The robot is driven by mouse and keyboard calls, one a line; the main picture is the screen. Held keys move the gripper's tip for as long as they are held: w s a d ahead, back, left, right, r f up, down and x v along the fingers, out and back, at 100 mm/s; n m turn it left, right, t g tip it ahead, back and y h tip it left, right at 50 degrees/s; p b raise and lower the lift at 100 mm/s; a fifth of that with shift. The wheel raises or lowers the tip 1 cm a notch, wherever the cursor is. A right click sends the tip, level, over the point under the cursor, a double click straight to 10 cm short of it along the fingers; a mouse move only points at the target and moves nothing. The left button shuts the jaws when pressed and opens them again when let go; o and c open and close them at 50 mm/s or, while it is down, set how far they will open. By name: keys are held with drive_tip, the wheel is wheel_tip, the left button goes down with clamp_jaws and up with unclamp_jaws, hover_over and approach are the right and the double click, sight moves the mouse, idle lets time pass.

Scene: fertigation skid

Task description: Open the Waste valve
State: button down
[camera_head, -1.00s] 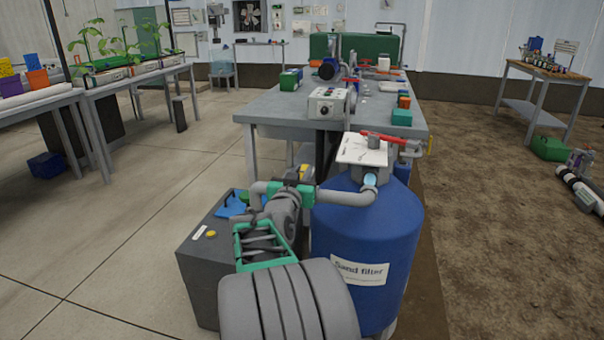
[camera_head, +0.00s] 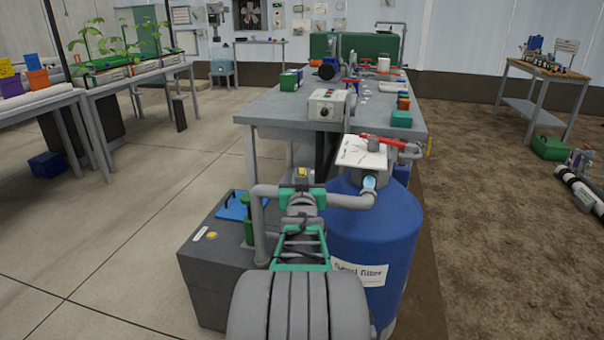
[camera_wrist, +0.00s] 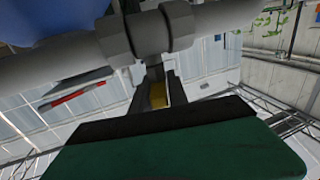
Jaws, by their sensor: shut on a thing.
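A grey pipe (camera_head: 354,199) runs left from the blue sand filter (camera_head: 398,235) and turns down at the left. My gripper (camera_head: 303,184) is at the middle of this pipe, by a small yellow part (camera_head: 303,172), probably a valve handle. In the wrist view the yellow part (camera_wrist: 157,95) sits between my two dark fingers, just by a grey pipe fitting (camera_wrist: 150,33), and the gripper is shut on it. My arm hides much of the valve body. No Waste label is readable.
A red-handled valve (camera_head: 388,142) and a white sign plate (camera_head: 361,153) are on top of the filter. A dark grey tank (camera_head: 203,268) with a blue part (camera_head: 235,206) stands at the left. A grey workbench (camera_head: 270,108) is behind. Open floor lies left.

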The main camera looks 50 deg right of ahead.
drive_tip(key=n+t+y+b, duration=0.1)
drive_tip(key=t+y+b, duration=0.1)
drive_tip(key=f+n+t+b, duration=0.1)
drive_tip(key=shift+s+d+n+y, duration=0.2)
drive_tip(key=shift+d+n+y, duration=0.1)
drive_tip(key=shift+y, duration=0.1)
drive_tip(key=n+t+y+b, duration=0.1)
drive_tip(key=y+b, duration=0.1)
drive_tip(key=shift+n+t+b, duration=0.3)
drive_tip(key=shift+n+b, duration=0.1)
drive_tip(key=n+y, duration=0.1)
drive_tip(key=y, duration=0.1)
drive_tip(key=n+t+y+b, duration=0.1)
drive_tip(key=shift+w+a+r+t+y, duration=0.1)
drive_tip(key=shift+a+r+t+y, duration=0.05)
drive_tip(key=shift+r+t+y, duration=0.2)
drive_tip(key=shift+n+t+y, duration=0.35)
drive_tip(key=shift+n+y, duration=1.05)
drive_tip(key=shift+y, duration=0.45)
drive_tip(key=shift+a+r+p, duration=0.1)
drive_tip(key=shift+p, duration=0.2)
drive_tip(key=shift+w, duration=0.1)
drive_tip(key=c, duration=1.4)
unclamp_jaws()
drive_tip(key=shift+o, duration=0.2)
